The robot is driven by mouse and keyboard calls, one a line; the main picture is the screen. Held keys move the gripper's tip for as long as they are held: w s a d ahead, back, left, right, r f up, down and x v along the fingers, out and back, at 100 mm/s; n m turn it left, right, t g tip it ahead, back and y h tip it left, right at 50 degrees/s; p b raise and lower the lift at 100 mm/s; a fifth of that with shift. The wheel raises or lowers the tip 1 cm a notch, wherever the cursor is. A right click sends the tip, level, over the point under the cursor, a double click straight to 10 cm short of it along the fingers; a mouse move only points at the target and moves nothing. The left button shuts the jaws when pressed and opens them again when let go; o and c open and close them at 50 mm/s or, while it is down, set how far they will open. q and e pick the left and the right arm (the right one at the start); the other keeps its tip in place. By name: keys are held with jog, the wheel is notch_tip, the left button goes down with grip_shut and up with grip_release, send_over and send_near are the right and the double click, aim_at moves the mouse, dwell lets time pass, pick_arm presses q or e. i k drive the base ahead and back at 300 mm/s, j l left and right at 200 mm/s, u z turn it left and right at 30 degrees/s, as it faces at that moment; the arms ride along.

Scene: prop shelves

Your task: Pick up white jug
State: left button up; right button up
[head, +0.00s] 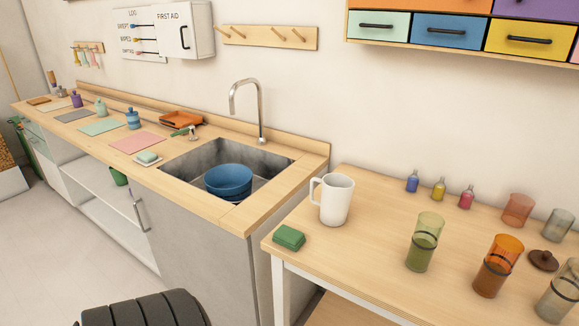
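The white jug (337,200) stands upright on the wooden table at the right, near its back left corner. Its handle is on its left side. Nothing touches the jug, and it shows whole. Neither of my grippers can be made out in the head view.
A green block (289,238) lies in front of the jug on the table (376,262). Several tinted cups, including a green one (424,240), and small bottles (439,189) stand to its right. The sink (200,160) with a blue bowl (228,181) is to its left.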

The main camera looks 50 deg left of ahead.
aim_at(338, 189)
jog(key=u, duration=1.4)
